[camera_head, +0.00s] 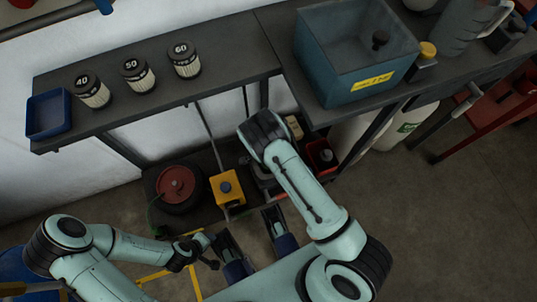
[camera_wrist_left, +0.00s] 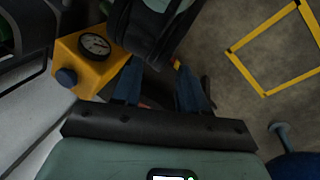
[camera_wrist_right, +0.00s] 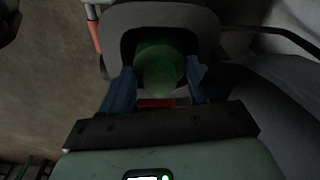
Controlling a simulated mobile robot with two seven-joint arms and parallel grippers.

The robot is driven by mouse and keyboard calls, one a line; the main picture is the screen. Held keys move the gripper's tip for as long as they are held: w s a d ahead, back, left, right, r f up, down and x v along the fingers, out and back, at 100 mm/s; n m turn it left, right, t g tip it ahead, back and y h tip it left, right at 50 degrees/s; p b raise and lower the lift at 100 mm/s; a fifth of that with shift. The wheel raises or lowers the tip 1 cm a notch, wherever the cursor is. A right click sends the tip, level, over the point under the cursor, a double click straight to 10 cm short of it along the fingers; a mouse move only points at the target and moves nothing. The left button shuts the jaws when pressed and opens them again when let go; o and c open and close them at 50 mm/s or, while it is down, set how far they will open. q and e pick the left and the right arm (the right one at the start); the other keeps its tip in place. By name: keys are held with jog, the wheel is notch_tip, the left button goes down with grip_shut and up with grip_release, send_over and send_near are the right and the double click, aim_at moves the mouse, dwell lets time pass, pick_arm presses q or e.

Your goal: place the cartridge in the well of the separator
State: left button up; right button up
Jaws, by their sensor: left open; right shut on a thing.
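My right gripper (camera_wrist_right: 160,88) is shut on a green round piece (camera_wrist_right: 160,68), which sits inside the opening of a dark grey housing (camera_wrist_right: 208,20). I cannot tell whether the green piece is the cartridge or whether the housing is the separator. In the head view my right arm hides this hand. Three pleated cartridges with black caps stand upright on the shelf, marked 40 (camera_head: 93,92), 50 (camera_head: 137,75) and 60 (camera_head: 184,61). My left gripper (camera_head: 212,252) is open and empty low in front of the shelf; its fingers show in its wrist view (camera_wrist_left: 160,90).
A yellow box with a gauge (camera_head: 227,188) and a dark round container with a red lid (camera_head: 178,184) stand under the grey shelf (camera_head: 218,70). A blue tray (camera_head: 48,114) and a teal bin (camera_head: 322,72) are on top.

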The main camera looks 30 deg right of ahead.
jog(key=o, duration=1.5)
jog(key=shift+f, duration=0.1)
jog(key=shift+o, duration=0.2)
jog(key=shift+r, duration=0.25)
pick_arm(q)
jog(key=s+d+r+g+p, duration=0.1)
jog(key=s+d+r+p, duration=0.1)
jog(key=s+r+p, duration=0.1)
jog(key=shift+s+d+r+g+h+p, duration=0.2)
jog(key=shift+s+r+g+h+p, duration=0.3)
jog(key=shift+s, duration=0.6)
pick_arm(e)
notch_tip(320, 180, up, 12)
jog(key=a, duration=0.1)
jog(key=shift+a, duration=0.25)
pick_arm(q)
jog(key=shift+r, duration=0.1)
pick_arm(e)
jog(key=shift+s+f, duration=0.1)
jog(key=shift+f, duration=0.05)
